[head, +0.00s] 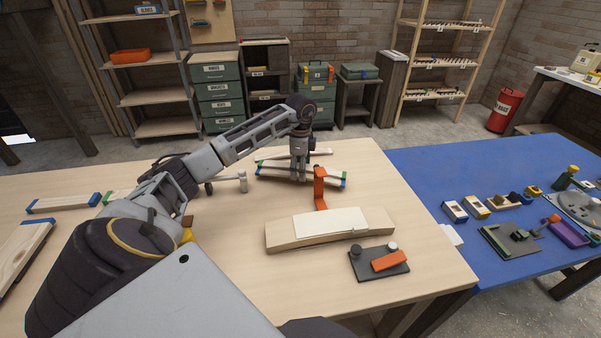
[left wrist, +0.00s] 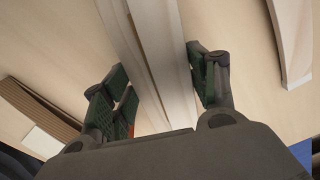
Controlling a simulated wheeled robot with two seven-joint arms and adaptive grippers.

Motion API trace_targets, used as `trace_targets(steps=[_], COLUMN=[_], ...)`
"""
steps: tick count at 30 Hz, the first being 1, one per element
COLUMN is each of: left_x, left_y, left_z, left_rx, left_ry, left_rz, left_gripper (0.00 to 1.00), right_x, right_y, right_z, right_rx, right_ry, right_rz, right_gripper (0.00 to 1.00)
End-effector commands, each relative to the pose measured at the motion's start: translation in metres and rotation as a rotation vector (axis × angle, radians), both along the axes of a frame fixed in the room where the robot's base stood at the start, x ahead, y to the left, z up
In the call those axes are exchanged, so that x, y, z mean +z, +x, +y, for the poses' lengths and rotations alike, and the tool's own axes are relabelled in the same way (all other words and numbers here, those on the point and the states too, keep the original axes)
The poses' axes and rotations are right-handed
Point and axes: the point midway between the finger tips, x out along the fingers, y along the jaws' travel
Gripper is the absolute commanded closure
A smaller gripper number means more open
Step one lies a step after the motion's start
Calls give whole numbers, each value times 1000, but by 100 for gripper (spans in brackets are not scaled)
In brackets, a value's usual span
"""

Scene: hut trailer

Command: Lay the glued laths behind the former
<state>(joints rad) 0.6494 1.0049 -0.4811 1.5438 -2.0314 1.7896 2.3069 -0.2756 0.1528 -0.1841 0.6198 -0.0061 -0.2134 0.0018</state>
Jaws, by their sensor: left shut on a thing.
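My left gripper (head: 299,172) is shut on the laths (head: 272,173), a thin pale bundle with green and blue ends, near the middle of the wooden table. In the left wrist view the laths (left wrist: 163,55) run between the green-padded fingers of the left gripper (left wrist: 165,88). The former appears to be the long, slightly curved wooden block (head: 285,238) in front of the laths, with a pale sheet (head: 330,222) on top. An orange upright piece (head: 320,185) stands between the laths and the block. Whether the laths touch the table is unclear. My right gripper is not in view.
Another pale wooden piece (head: 318,152) lies behind the laths; a curved piece (left wrist: 291,40) shows in the left wrist view. A dark plate with an orange block (head: 388,261) sits at front right. Blue-ended wood (head: 62,204) lies left. A blue table (head: 430,170) adjoins right.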

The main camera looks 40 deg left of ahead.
Motion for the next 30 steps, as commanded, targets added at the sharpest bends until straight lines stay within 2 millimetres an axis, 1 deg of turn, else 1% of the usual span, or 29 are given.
trace_targets(steps=[3,6,15,19,20,24,25,30], left_x=[-13,-18,-19,-21,-22,-21,-21,-21], left_y=[0,0,0,0,0,0,0,0], left_z=[0,0,0,0,0,0,0,0], left_rx=[0,0,0,0,0,0,0,0], left_ry=[0,-1,0,0,0,0,0,0], left_rz=[0,-2,-2,-1,-1,-1,-1,-1], left_gripper=[67,67,67,67,40,22,20,20], right_x=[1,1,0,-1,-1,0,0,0], right_y=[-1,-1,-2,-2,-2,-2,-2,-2], right_z=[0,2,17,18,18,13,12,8], right_rx=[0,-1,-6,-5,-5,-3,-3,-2], right_ry=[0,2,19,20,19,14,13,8], right_rz=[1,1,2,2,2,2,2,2], right_gripper=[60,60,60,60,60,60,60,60])
